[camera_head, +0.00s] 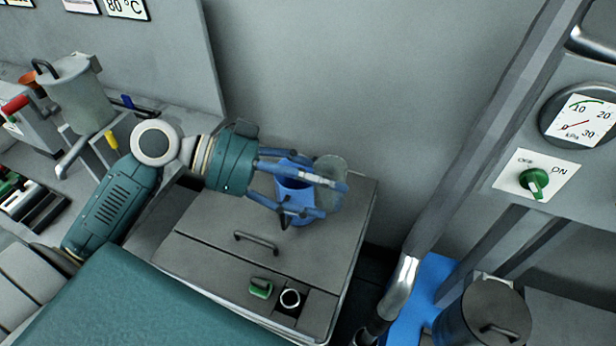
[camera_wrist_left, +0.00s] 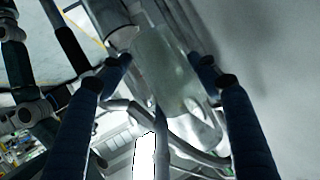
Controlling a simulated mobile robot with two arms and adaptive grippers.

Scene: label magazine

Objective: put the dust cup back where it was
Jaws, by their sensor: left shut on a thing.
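My left gripper (camera_head: 318,196) reaches over the grey cabinet top (camera_head: 210,222) from the left, with blue fingers. It is shut on a pale grey-green cup, which I take for the dust cup (camera_head: 331,165), showing beyond the fingers in the head view. In the left wrist view the cup (camera_wrist_left: 160,70) lies between the two fingers. A blue rounded part (camera_head: 291,183) shows between the fingers in the head view; I cannot tell whether it belongs to the cup. The fingers hide the cup's lower side. My right gripper is not in view.
The cabinet top has a bar handle (camera_head: 256,242), a green knob (camera_head: 261,288) and a round port (camera_head: 290,299). A slanted grey pipe (camera_head: 455,150) stands to the right, near a lidded drum (camera_head: 487,318). A panel with a gauge (camera_head: 581,115) is far right.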

